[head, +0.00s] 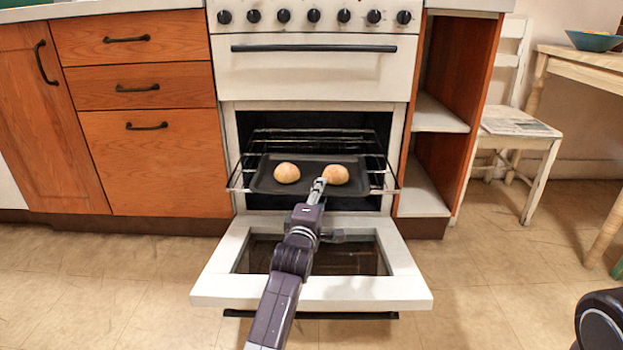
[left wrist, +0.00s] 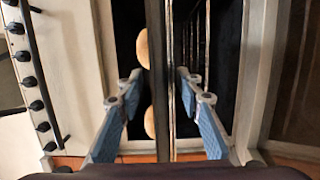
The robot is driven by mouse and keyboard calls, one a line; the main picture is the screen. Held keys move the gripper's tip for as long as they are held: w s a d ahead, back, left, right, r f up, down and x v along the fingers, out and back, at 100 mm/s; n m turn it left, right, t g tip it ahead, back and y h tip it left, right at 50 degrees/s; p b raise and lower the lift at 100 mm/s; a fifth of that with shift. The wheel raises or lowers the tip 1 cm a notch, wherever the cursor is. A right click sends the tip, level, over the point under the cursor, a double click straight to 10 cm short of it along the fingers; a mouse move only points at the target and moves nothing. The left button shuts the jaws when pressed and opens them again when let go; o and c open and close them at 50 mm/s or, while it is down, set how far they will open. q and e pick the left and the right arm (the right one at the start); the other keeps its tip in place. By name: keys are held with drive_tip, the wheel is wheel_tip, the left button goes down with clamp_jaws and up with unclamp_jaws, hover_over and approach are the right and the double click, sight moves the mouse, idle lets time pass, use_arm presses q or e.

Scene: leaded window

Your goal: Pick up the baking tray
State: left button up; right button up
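The dark baking tray (head: 265,182) lies level on a wire rack inside the open oven. Two round golden buns sit on it, a left bun (head: 287,173) and a right bun (head: 335,174). My left gripper (head: 318,184) reaches over the lowered door to the tray's front edge, near its middle. In the left wrist view, my left gripper (left wrist: 161,80) is open, its blue-padded fingers apart on either side of the tray's front edge (left wrist: 157,70) and the rack bars. I cannot tell whether either finger touches. My right gripper is out of view.
The oven door (head: 215,270) is folded down below my left arm. The wire rack (head: 238,180) extends past the tray at both sides. Wooden drawers (head: 140,84) stand left and open shelves (head: 438,115) right. A white chair (head: 520,135) stands farther right. The floor ahead is clear.

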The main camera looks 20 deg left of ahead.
use_arm(q)
drive_tip(key=shift+c, duration=0.3)
clamp_jaws()
